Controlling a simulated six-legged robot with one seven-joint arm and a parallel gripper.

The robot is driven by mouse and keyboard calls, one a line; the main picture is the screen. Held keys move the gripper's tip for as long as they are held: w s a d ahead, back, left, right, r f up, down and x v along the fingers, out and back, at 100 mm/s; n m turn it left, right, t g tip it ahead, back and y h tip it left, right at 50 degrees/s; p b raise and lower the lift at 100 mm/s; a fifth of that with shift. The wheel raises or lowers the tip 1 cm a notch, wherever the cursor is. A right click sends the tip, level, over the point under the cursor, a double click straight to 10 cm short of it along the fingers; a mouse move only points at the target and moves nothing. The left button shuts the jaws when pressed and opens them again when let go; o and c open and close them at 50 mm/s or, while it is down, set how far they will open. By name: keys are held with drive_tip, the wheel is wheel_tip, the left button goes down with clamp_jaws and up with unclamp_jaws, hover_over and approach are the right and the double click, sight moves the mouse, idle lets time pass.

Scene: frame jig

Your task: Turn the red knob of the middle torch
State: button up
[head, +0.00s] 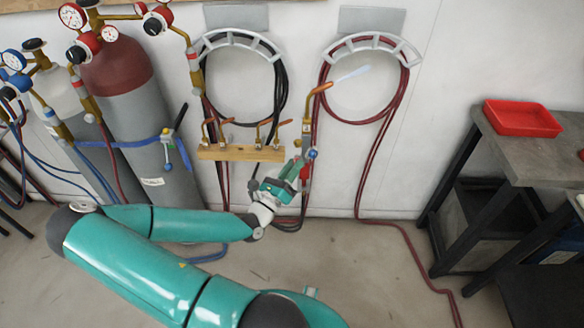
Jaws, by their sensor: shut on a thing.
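The fingertips are small and partly hidden by the gripper body. More torches with orange parts (218,122) (272,123) stand on the rack. I cannot tell their knobs clearly.
Gas cylinders (131,95) with gauges stand at the left. Dark hoses (281,95) and red hoses (384,125) hang on wall holders. A red hose (412,255) crosses the floor. A workbench (540,145) with a red tray (522,118) stands at the right.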

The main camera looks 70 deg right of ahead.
drive_tip(key=shift+r+n+t, duration=0.1)
drive_tip(key=shift+n+t, duration=0.9)
drive_tip(key=shift+n, duration=1.3)
drive_tip(key=o, duration=1)
drive_tip(key=shift+a, duration=0.15)
drive_tip(key=v, duration=1.3)
drive_tip(key=shift+a, duration=0.3)
